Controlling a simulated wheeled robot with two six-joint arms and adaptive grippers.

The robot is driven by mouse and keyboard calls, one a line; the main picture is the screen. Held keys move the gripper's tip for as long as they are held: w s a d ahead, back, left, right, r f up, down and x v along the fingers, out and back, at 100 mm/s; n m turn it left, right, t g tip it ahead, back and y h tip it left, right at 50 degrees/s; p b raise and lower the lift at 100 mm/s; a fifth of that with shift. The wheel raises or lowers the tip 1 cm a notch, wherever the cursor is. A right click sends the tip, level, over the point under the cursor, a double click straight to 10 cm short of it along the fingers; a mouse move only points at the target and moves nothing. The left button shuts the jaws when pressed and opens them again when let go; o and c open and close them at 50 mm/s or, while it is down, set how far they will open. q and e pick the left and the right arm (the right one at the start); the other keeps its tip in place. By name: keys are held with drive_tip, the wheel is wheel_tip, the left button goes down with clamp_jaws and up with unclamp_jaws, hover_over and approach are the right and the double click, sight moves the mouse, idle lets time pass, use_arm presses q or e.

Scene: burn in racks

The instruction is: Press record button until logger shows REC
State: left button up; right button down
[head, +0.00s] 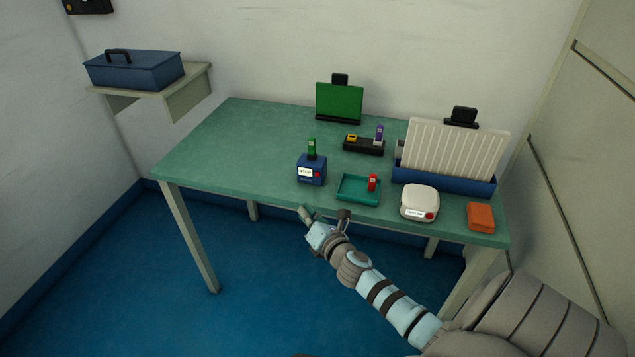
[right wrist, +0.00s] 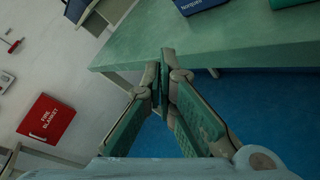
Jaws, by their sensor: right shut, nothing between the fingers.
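A small blue box (head: 311,174) stands near the front edge of the table, with a pale display and a red button (head: 318,175) on its front. A green stick (head: 311,147) stands upright in its top. A rounded white device (head: 419,203) farther right also has a small display and a red button (head: 429,216). The display text is too small to read surely. My right gripper (head: 305,212) is shut and empty, just off the table's front edge, below the blue box and apart from it. Its fingertips meet in the right wrist view (right wrist: 162,78). My left gripper is not in view.
The green table (head: 230,150) also holds a teal tray (head: 352,197) with a red stick, a black dock (head: 362,146), a white-finned rack (head: 455,150) and an orange block (head: 481,217). The table's left part is clear. A blue toolbox (head: 135,70) sits on a side shelf.

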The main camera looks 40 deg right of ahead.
sight(317, 175)
drive_tip(key=shift+w+r+n, duration=0.2)
drive_tip(key=shift+r+n, duration=0.2)
drive_tip(key=shift+r, duration=0.3)
drive_tip(key=shift+w+d+b, duration=0.1)
drive_tip(key=shift+w+d, duration=0.75)
drive_tip(key=shift+d, duration=0.35)
drive_tip(key=shift+w+d+b, duration=0.15)
drive_tip(key=shift+w+d, duration=0.7)
drive_tip(key=shift+d, duration=0.35)
drive_tip(key=shift+w+d+b, duration=0.1)
drive_tip(key=shift+w+d, duration=0.75)
drive_tip(key=shift+d, duration=0.35)
drive_tip(key=shift+w+d, duration=0.15)
drive_tip(key=shift+d, duration=0.2)
drive_tip(key=shift+w+d, duration=0.3)
drive_tip(key=shift+d, duration=0.15)
drive_tip(key=shift+s+a, duration=0.55)
drive_tip(key=shift+a, duration=0.3)
